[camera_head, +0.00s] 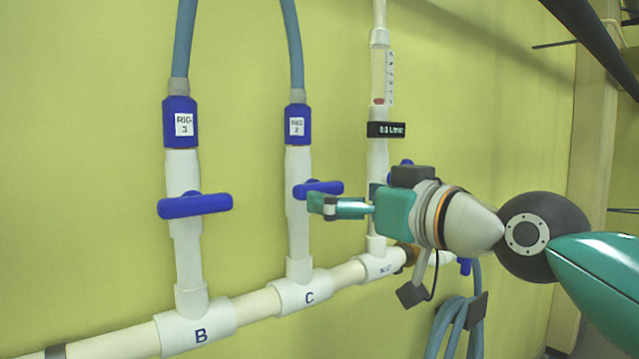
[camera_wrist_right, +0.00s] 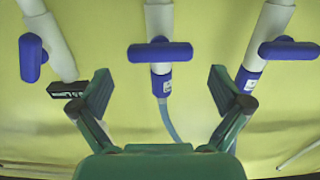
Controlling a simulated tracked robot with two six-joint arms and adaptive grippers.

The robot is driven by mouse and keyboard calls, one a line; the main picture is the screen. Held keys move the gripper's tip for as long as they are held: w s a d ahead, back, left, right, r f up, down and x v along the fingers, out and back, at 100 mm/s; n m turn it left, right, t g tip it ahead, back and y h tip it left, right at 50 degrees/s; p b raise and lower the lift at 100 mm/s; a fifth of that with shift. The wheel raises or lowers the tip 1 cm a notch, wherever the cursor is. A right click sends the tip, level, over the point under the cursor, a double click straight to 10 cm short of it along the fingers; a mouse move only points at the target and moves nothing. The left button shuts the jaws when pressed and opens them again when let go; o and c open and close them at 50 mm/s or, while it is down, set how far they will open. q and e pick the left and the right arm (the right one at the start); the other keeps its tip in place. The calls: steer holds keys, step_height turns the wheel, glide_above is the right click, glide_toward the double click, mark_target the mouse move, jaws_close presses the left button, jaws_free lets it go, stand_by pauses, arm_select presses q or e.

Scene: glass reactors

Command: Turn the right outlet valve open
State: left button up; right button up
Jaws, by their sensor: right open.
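The blue valve handle of pipe C (camera_head: 318,188), below the RIG 2 label, lies across its white pipe. In the right wrist view this handle (camera_wrist_right: 160,52) lies crosswise between and beyond the fingertips. My right gripper (camera_head: 325,206) is open and comes from the right, just in front of this handle. In the right wrist view the gripper (camera_wrist_right: 162,85) shows two spread fingers with nothing between them; contact with the handle is not visible. The blue valve handle of pipe B (camera_head: 195,206), under RIG 1, also lies across its pipe. My left gripper is not in view.
A third pipe with a flow meter (camera_head: 386,129) stands to the right, its blue handle partly hidden behind my right gripper. A white manifold pipe (camera_head: 255,306) runs below. A coiled blue hose (camera_head: 450,325) hangs at lower right. The wall between pipes is bare.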

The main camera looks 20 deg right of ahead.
mark_target(325, 192)
steer(key=p+x, duration=0.1)
steer(key=x, duration=0.5)
steer(key=shift+w, duration=0.1)
steer(key=shift+c, duration=0.2)
steer(key=c, duration=0.9)
